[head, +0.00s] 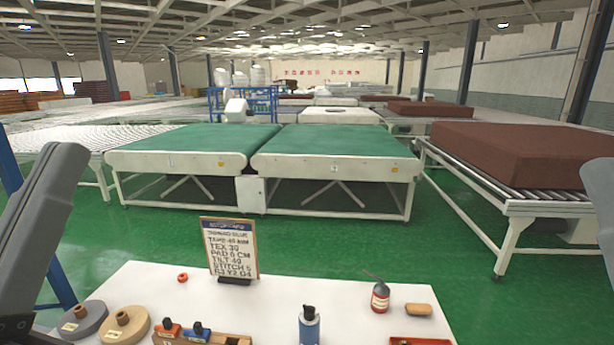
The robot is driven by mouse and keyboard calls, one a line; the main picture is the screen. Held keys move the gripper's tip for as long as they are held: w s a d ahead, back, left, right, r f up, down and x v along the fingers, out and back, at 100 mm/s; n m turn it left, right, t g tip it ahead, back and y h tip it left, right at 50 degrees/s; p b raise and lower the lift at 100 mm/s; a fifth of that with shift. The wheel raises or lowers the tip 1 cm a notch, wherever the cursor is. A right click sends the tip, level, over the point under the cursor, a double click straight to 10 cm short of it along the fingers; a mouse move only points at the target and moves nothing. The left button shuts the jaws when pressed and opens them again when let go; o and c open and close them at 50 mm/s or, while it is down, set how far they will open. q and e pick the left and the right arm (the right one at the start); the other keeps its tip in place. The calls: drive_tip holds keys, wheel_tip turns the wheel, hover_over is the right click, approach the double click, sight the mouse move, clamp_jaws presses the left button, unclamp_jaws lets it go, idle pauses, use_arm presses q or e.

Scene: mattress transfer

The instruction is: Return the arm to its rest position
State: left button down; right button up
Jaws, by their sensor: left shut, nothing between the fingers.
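My left arm shows as a large grey link along the left edge, clear of the white worktable. At its lower end, in the bottom left corner, a dark part of my left gripper (14,326) is cut off by the frame; it is shut and empty. At the right edge only a grey piece of my right arm shows, and its gripper is out of view.
The white worktable (150,283) carries a sign (230,247), tape rolls (124,325), a blue bottle (309,326), a red oil can (380,296) and small tools. Green-topped conveyors (335,146) stand beyond. A brown mattress block (525,153) lies on rollers at right.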

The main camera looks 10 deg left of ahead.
wheel_tip(320, 180, up, 33)
drive_tip(key=p, duration=3)
drive_tip(key=shift+r+p, duration=0.2)
drive_tip(key=shift+p, duration=0.1)
